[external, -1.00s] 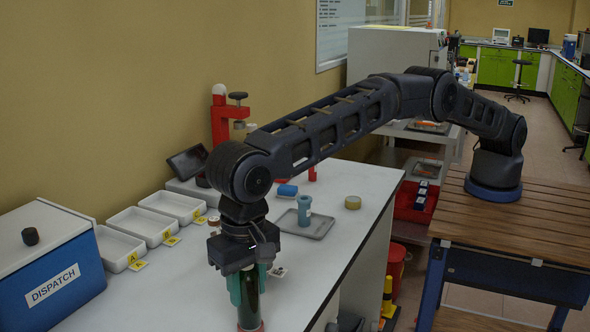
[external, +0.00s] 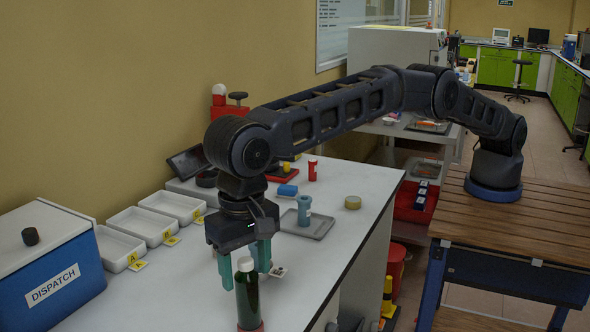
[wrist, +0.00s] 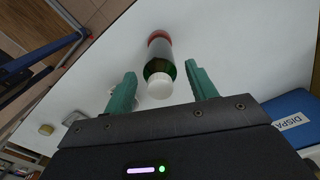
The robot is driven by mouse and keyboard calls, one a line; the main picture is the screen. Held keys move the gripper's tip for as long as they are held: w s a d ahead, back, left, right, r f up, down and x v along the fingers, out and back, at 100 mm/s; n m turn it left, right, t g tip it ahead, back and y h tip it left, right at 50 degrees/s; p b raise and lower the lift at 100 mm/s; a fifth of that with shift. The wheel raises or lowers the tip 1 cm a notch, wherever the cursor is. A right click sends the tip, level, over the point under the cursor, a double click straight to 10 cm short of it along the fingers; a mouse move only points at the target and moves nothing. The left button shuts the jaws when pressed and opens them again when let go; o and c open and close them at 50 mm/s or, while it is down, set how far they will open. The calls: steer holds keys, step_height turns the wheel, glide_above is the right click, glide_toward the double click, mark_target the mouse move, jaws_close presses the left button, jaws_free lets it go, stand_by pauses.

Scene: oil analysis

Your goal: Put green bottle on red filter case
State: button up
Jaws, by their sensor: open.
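The green bottle (external: 247,297), dark green with a white cap, stands upright near the front edge of the white bench. The red filter case (external: 250,327) shows as a red rim under its base, cut off by the picture's bottom edge. In the wrist view the green bottle (wrist: 160,68) rests with its base at the red case (wrist: 159,36). My gripper (external: 246,277) is open, its green fingers on either side of the bottle's cap with gaps showing. The wrist view shows the cap between the fingers of my gripper (wrist: 161,88), apart from both.
A blue dispatch box (external: 66,288) and white trays (external: 140,225) line the left side. A grey tray (external: 318,226) with a blue-grey bottle (external: 304,211) stands behind my gripper. A small red bottle (external: 312,170) and a tape roll (external: 353,202) are farther back.

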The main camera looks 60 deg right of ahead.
step_height(320, 180, up, 8)
steer(key=shift+r, duration=0.1)
stand_by(0.4)
